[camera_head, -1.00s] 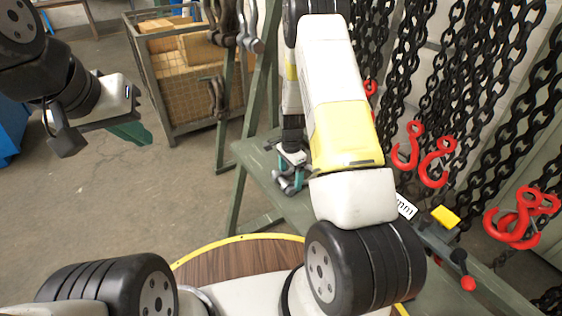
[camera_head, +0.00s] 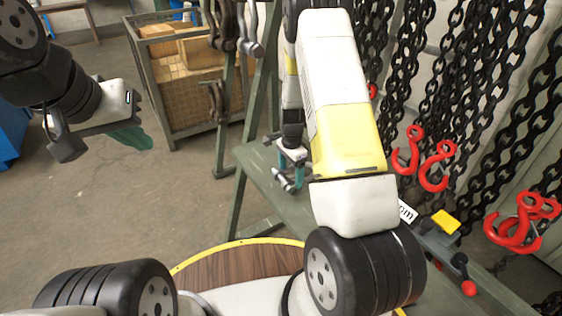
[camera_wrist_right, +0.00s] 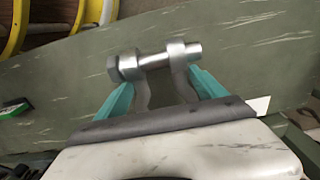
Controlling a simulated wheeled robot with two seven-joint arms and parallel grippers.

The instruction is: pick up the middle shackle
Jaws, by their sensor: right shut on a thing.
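My right gripper (camera_wrist_right: 160,98) is shut on a grey metal shackle (camera_wrist_right: 155,61). In the right wrist view its teal fingers sit on either side of the shackle's body, and the bolt lies crosswise beyond the fingertips. The head view shows my right gripper (camera_head: 291,160) pointing down by the green bench's left edge, with the shackle (camera_head: 284,181) at its tips. Whether the shackle touches the bench cannot be told. My left gripper (camera_head: 130,138), with teal fingers, is over the floor at the left, away from the bench; its opening is unclear.
The green bench (camera_head: 262,178) extends under my right arm. Black chains (camera_head: 440,85) with red hooks (camera_head: 437,165) hang at the right. More grey shackles (camera_head: 222,30) hang on a green frame. A mesh crate (camera_head: 185,85) stands behind. The floor at left is clear.

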